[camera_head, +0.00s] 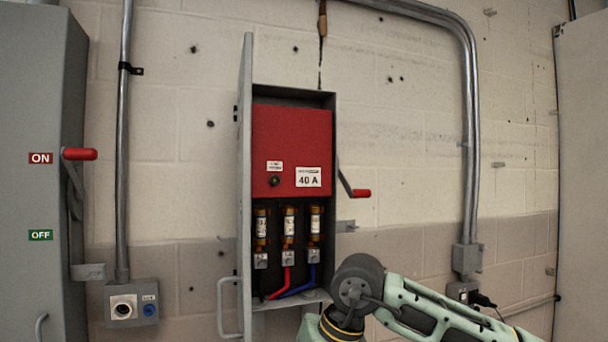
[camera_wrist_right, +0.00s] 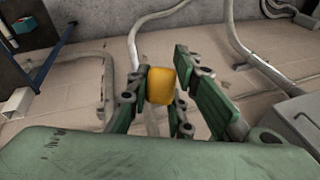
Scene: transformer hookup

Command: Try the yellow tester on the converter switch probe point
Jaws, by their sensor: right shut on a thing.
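The yellow tester (camera_wrist_right: 161,86) shows in the right wrist view as a small yellow block. My right gripper (camera_wrist_right: 163,92) has green fingers and is shut on it. In the head view my right arm is at the lower right, and its gripper and the tester are out of sight. The open grey switch box (camera_head: 246,150) hangs on the wall, with a red panel (camera_head: 290,135) inside marked 40 A. A small dark round point (camera_head: 275,181) sits under a small white label on that panel; I cannot read the label. My left gripper is not in view.
Several fuses (camera_head: 288,225) with red and blue cables stand below the panel. A red-handled lever (camera_head: 360,192) sticks out at the box's right. The box door is open on the left. A grey cabinet (camera_head: 35,180) with an ON/OFF lever (camera_head: 80,154) stands at far left.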

